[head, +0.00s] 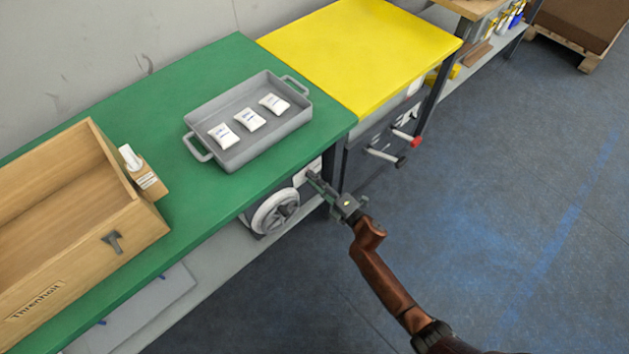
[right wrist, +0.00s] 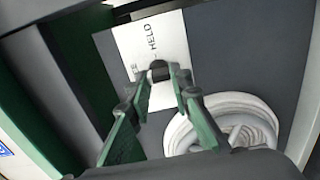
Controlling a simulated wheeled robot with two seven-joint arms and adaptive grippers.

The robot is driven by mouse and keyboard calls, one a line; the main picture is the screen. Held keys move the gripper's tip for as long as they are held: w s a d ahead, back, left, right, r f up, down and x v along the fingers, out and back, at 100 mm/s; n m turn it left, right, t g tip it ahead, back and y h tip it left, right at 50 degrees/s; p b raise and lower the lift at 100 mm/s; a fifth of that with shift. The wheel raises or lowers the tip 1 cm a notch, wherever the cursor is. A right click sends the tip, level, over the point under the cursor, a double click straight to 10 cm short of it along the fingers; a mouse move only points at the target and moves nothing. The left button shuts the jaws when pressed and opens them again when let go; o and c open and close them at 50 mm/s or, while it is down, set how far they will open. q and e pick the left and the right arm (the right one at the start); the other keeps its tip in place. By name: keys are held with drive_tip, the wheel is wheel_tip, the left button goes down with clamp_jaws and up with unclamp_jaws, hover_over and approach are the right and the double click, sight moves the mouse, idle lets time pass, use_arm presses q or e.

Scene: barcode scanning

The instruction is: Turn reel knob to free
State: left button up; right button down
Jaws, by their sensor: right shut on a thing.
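My right gripper (head: 316,178) reaches in under the front edge of the green table. In the right wrist view its green fingers (right wrist: 163,82) are shut on a small dark knob (right wrist: 158,68), mostly hidden between the tips. The knob sits on a white label plate (right wrist: 150,40) with the word HELD readable beside it; other lettering is partly covered. The plate shows as a pale patch in the head view (head: 307,172). The reel (head: 275,211), a pale coiled wheel, is just left of the gripper; it also shows in the right wrist view (right wrist: 225,120). My left gripper is out of view.
The green table (head: 215,65) carries a grey tray (head: 240,150) with three white packets, a wooden box (head: 70,215) and a small bottle holder (head: 148,177). A yellow table (head: 355,45) adjoins it, with red and black handles (head: 405,138) below. The floor at right is clear.

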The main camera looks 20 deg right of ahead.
drive_tip(key=shift+w+a+r, duration=0.1)
drive_tip(key=shift+a+r, duration=0.05)
drive_tip(key=c, duration=2)
unclamp_jaws()
drive_tip(key=shift+o, duration=1.3)
drive_tip(key=shift+a, duration=0.1)
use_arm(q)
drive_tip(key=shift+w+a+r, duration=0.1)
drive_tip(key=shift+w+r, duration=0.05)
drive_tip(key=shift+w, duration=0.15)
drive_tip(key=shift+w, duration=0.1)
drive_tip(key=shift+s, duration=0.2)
use_arm(e)
drive_tip(key=v, duration=1.2)
